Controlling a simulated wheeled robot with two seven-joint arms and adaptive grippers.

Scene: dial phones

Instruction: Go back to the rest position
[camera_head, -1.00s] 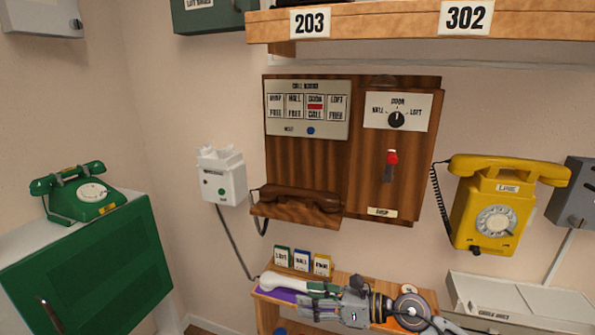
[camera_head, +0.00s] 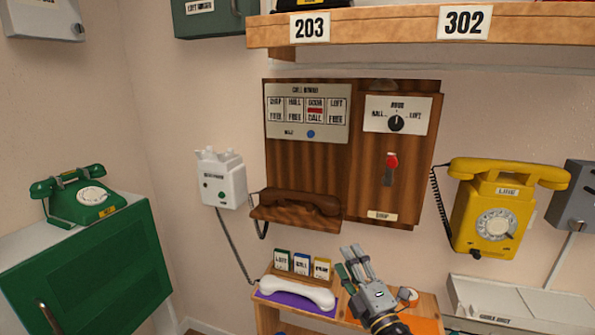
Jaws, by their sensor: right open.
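My right gripper (camera_head: 354,264) shows in the head view at the bottom centre, above the right part of the small wooden shelf (camera_head: 262,315). Its fingers point up and to the left, open and empty. A white handset (camera_head: 296,292) lies on a purple mat (camera_head: 281,300) on that shelf, left of the gripper and apart from it. The white wall unit (camera_head: 222,182) has an empty cradle on top, and its cord runs down to the handset. My left gripper is not in view.
A wooden panel (camera_head: 358,150) with a brown handset (camera_head: 301,208) hangs above the shelf. A yellow phone (camera_head: 507,205) hangs at the right. A green phone (camera_head: 77,195) stands on a green cabinet (camera_head: 90,270) at the left. Small coloured labelled cards (camera_head: 301,264) stand behind the white handset.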

